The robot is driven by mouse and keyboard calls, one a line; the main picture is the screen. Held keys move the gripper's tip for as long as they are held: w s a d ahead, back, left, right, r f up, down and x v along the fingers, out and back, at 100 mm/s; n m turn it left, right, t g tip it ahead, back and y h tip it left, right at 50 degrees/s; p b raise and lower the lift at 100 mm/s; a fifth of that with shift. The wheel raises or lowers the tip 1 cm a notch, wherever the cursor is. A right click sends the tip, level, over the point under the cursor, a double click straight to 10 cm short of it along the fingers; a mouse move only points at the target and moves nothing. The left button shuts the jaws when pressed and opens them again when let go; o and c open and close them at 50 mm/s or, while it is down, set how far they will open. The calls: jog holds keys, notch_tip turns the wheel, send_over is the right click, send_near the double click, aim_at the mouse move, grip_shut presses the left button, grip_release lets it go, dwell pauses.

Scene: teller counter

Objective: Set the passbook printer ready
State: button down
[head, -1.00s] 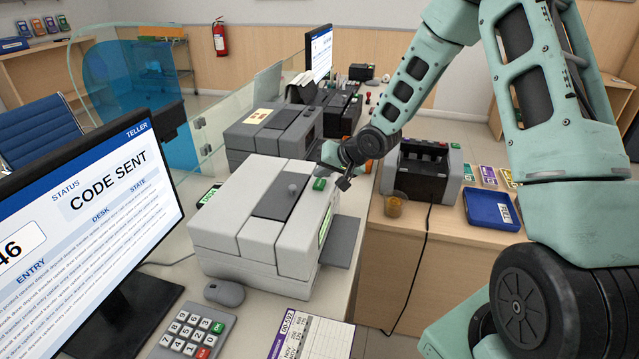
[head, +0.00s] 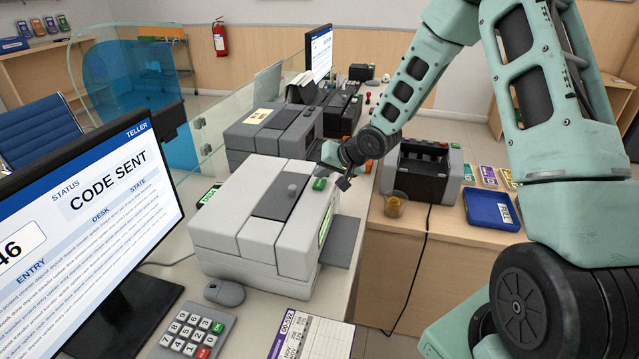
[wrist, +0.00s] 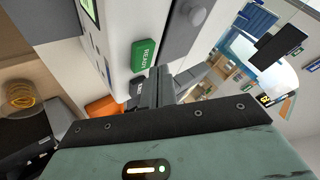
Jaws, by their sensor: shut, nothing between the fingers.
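The light grey passbook printer (head: 258,225) stands on the counter in the middle of the head view. It has a dark top panel with a grey round knob (head: 293,189). A green button (head: 319,184) sits at its right edge; in the wrist view this button (wrist: 143,55) reads READY. A green-lit display (head: 326,225) shows on its right face. My gripper (head: 343,183) is at the printer's right side, close by the button. In the wrist view its dark fingers (wrist: 156,88) are together and empty, just beside the button; whether they touch it I cannot tell.
A darker grey machine (head: 272,133) stands behind the printer. A monitor (head: 90,205) reading CODE SENT, a mouse (head: 224,292) and a keypad (head: 193,333) are at the left front. A side desk with a black machine (head: 423,172) and a blue tray (head: 491,210) is at the right.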

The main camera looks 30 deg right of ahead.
aim_at(323, 185)
jog(key=shift+f, duration=0.1)
jog(key=shift+f, duration=0.35)
jog(key=shift+f+b, duration=0.4)
jog(key=shift+f, duration=0.05)
dwell(0.7)
dwell(0.3)
jog(key=shift+r+p, duration=0.9)
jog(key=shift+p, duration=0.1)
notch_tip(323, 185, up, 5)
jog(key=p, duration=0.5)
jog(key=shift+r, duration=0.1)
dwell(0.3)
